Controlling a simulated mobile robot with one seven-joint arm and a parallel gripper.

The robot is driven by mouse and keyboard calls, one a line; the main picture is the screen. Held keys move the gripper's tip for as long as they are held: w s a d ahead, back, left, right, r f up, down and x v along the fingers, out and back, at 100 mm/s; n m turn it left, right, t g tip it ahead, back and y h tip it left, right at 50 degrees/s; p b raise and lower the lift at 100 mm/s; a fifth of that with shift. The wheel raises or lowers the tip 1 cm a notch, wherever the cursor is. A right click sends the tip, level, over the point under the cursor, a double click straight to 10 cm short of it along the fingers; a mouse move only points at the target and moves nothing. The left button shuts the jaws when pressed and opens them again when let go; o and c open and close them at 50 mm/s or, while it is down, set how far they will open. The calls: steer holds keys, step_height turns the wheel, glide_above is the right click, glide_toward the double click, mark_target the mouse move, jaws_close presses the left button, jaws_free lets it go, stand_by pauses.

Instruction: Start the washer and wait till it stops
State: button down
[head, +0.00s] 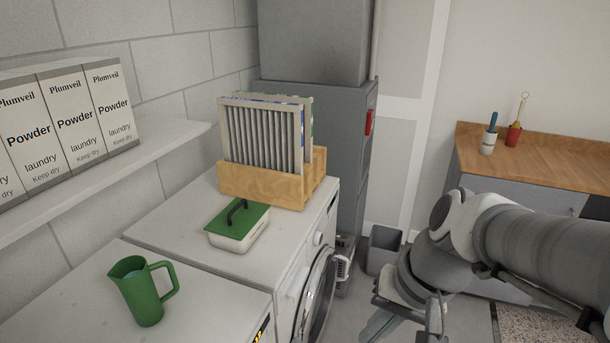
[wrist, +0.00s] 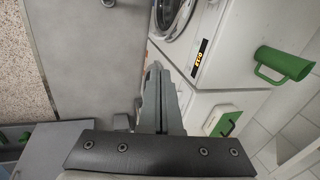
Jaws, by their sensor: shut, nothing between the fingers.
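Two white front-loading machines stand side by side; I cannot tell for sure which is the washer. The nearer one (head: 205,318) has a small lit orange display, seen in the wrist view (wrist: 198,54), with a round door (wrist: 172,17) below it. The display digits are too small to read surely. The farther one (head: 165,240) has a knob (head: 318,238) and a round door (head: 320,295), which looks shut. My gripper (wrist: 156,68) is shut and empty, in front of the machines and apart from the display. Its fingertips are unclear in the head view.
A green jug (head: 140,295) stands on the nearer machine. A green-lidded container (head: 236,229) and a wooden box of filters (head: 260,185) are on the farther one. Powder boxes (head: 65,130) line a shelf. A grey bin (head: 383,250) and a wood-topped counter (head: 550,155) are beyond.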

mark_target(269, 331)
steer(key=w+a+f+m+t+y+b, duration=0.1)
steer(key=w+f+m+y+b, duration=0.3)
steer(key=f, duration=0.6)
steer(key=w+a+f+m+t+y+b, duration=0.1)
steer(key=w+f+m+y+b, duration=0.3)
steer(key=f+m, duration=0.4)
steer(key=w+a+f+m+t+y+b, duration=0.1)
steer(key=w+f+m+t+y+b, duration=0.1)
steer(key=w+f+m+y+b, duration=0.2)
steer(key=shift+w+f+m+t+y, duration=0.3)
steer(key=shift+w+f+m+y, duration=0.85)
steer(key=shift+f, duration=2.85)
steer(key=shift+s+a+m+h, duration=0.15)
steer(key=shift+s+m+h, duration=0.2)
steer(key=shift+s, duration=0.1)
steer(key=b+x, duration=0.3)
steer(key=x, duration=1)
steer(key=shift+w+a+b, duration=0.2)
steer(key=shift+a+b, duration=0.1)
steer(key=shift+a, duration=0.15)
